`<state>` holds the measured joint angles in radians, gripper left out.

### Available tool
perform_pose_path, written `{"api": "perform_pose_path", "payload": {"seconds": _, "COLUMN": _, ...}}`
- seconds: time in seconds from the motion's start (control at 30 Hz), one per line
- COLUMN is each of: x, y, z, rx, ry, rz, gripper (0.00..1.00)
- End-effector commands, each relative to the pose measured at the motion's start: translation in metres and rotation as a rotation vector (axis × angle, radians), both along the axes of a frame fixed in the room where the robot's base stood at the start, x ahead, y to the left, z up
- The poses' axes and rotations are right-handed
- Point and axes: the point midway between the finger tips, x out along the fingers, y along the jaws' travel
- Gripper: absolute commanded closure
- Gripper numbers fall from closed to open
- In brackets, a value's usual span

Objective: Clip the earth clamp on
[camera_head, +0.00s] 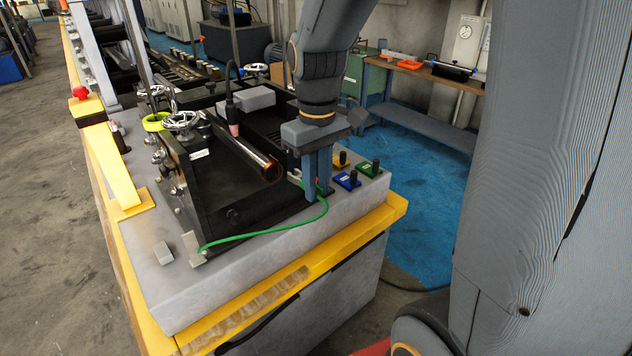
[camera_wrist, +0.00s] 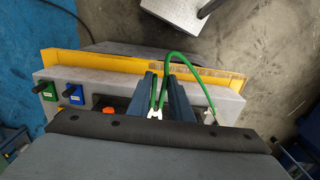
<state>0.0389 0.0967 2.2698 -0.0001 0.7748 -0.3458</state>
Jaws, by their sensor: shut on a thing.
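My gripper (camera_head: 318,190) points down over the right part of the grey machine top, beside the black fixture. In the wrist view my gripper (camera_wrist: 160,92) has the small pale earth clamp (camera_wrist: 155,113) between its two blue-grey fingers; the gripper is shut on it. In the head view the clamp is mostly hidden by the fingers. A green cable (camera_head: 265,233) runs from the clamp to a small metal lug (camera_head: 194,246) at the front left corner; it also arches in the wrist view (camera_wrist: 190,62).
Blue (camera_head: 347,180), green (camera_head: 369,168) and yellow (camera_head: 340,159) blocks with black knobs stand right of my gripper. A torch (camera_head: 233,118) stands over the tube. Handwheels (camera_head: 182,121) are at the fixture's left. The front strip of the grey top (camera_head: 300,243) is mostly clear.

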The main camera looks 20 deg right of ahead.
Motion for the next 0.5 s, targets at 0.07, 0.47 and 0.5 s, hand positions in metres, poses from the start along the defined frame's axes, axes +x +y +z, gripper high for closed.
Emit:
{"api": "perform_pose_path", "payload": {"seconds": 0.07, "x": -0.001, "y": 0.000, "z": 0.000, "rx": 0.001, "ry": -0.002, "rz": 0.000, "gripper": 0.88}}
{"api": "perform_pose_path", "payload": {"seconds": 0.47, "x": 0.015, "y": 0.007, "z": 0.000, "rx": 0.005, "ry": -0.013, "rz": 0.002, "gripper": 0.88}}
{"api": "perform_pose_path", "payload": {"seconds": 0.5, "x": 0.019, "y": 0.008, "z": 0.000, "rx": 0.005, "ry": -0.013, "rz": 0.002, "gripper": 0.88}}
